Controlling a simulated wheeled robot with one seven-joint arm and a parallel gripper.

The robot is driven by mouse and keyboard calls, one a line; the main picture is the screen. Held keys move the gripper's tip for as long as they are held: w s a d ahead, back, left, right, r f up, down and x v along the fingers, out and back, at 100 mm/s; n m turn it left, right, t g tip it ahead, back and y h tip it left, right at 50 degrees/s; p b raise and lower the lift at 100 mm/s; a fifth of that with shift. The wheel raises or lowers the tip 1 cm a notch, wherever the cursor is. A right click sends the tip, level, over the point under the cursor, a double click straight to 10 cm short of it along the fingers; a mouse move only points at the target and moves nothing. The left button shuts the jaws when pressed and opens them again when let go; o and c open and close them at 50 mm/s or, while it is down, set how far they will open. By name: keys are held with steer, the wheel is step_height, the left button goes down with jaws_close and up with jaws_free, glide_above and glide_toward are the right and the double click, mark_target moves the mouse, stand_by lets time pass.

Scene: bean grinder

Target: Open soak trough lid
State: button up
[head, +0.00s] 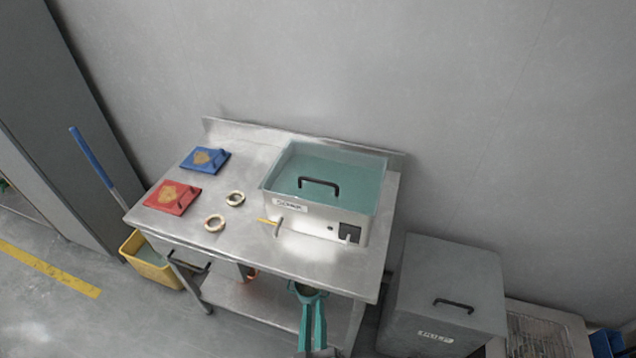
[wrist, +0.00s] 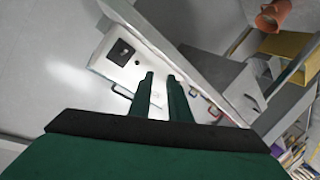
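The soak trough (head: 310,218) is a metal box on the right part of the steel table, with a front label, a black panel and a small yellow-handled tap. Its lid (head: 345,175) is teal and see-through, lies flat over the top and looks shut. A black bar handle (head: 319,183) stands on the lid. My gripper (head: 312,300) is low in front of the table's front edge, below the trough and apart from it. In the wrist view my gripper (wrist: 160,76) shows two green fingers with an empty gap.
A yellow bucket (head: 150,262) stands left, a grey lidded bin (head: 445,295) right. The wall is close behind the table.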

steer(key=w+r+n, duration=0.5)
steer(key=w+r, duration=0.2)
steer(key=w, duration=0.3)
steer(key=n+y, duration=0.2)
steer(key=n, duration=0.5)
glide_toward(318, 180)
steer(key=x, duration=1)
steer(key=shift+f, duration=0.3)
jaws_close()
